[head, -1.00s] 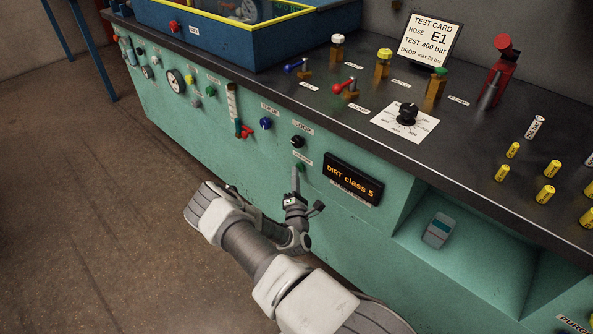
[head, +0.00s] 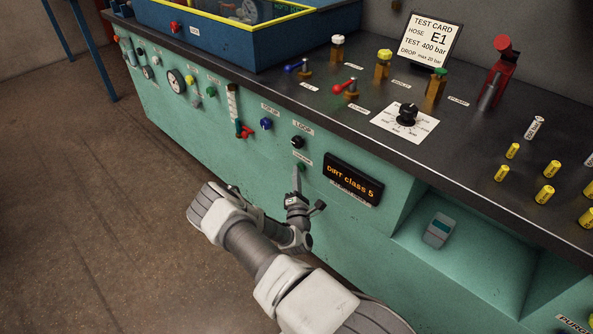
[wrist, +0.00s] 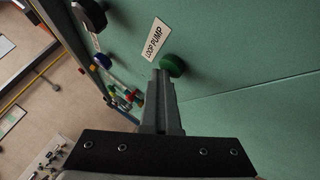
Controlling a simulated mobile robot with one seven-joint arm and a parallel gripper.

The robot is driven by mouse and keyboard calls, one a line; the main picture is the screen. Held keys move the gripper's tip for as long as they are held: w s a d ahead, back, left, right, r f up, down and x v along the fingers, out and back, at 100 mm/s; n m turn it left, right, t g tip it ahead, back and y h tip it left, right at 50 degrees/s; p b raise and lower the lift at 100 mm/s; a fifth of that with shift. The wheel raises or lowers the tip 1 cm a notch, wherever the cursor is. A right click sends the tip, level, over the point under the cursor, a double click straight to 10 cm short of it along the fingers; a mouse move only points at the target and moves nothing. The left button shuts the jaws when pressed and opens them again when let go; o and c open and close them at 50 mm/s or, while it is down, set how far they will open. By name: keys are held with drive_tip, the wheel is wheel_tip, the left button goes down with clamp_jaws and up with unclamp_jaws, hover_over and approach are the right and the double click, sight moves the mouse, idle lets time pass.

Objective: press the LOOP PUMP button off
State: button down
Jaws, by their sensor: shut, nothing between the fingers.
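The LOOP PUMP button is a round green button (wrist: 173,66) on the teal front panel, beside its white LOOP PUMP label (wrist: 155,38) in the wrist view. In the head view the green button (head: 301,167) shows just above my fingertips, under a small label. My gripper (wrist: 162,76) is shut and empty, its fingertips very close to the button's edge. I cannot tell whether they touch it. In the head view my gripper (head: 296,174) points up at the panel. Whether the button is pressed in or out cannot be told.
A black knob (head: 298,142) sits above the button and a blue knob (head: 266,124) to its upper left. A DIRT class 5 display (head: 352,180) is close on the right. An open recess holding a grey device (head: 438,230) lies farther right. The floor at left is clear.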

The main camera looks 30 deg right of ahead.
drive_tip(key=shift+d+r, duration=0.1)
drive_tip(key=shift+d, duration=0.45)
drive_tip(key=shift+s+a+r, duration=0.1)
drive_tip(key=shift+p, duration=0.3)
drive_tip(key=shift+s, duration=0.1)
drive_tip(key=s+a+p, duration=0.2)
drive_tip(key=a, duration=0.4)
drive_tip(key=shift+f, duration=0.25)
drive_tip(key=shift+a, duration=0.15)
